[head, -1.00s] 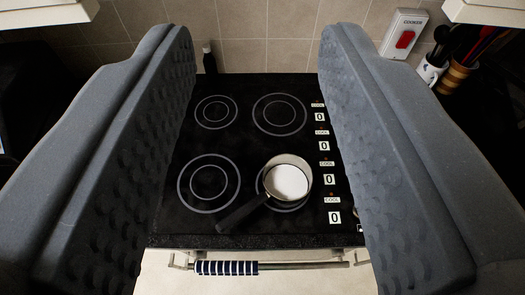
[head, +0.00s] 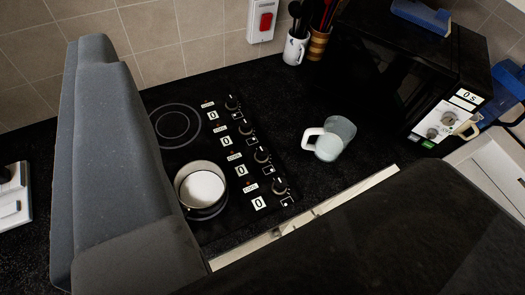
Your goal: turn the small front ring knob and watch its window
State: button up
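My gripper (head: 250,130) is open and empty: one grey finger is upright at the left, and a dark shape across the lower right seems to be the other. Between them is the black hob (head: 155,97) with a column of knobs along its right side. The frontmost knob (head: 280,186) has a white window reading 0 (head: 258,203) beside it and a COOL label (head: 250,188). The knob behind it (head: 262,154) has its own window reading 0 (head: 241,170). Neither finger appears to touch a knob. Which knob serves the small front ring cannot be told.
A pan (head: 200,187) with white contents stands on the front right ring. A glass jug (head: 336,138) stands right of the knobs. A black microwave (head: 425,75), utensil pots (head: 296,47) and a red cooker switch (head: 265,22) are farther back.

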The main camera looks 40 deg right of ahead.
aim_at(261, 156)
jog(key=u, duration=1.8)
jog(key=k, duration=1.1)
jog(key=z, duration=1.8)
jog(key=i, duration=1)
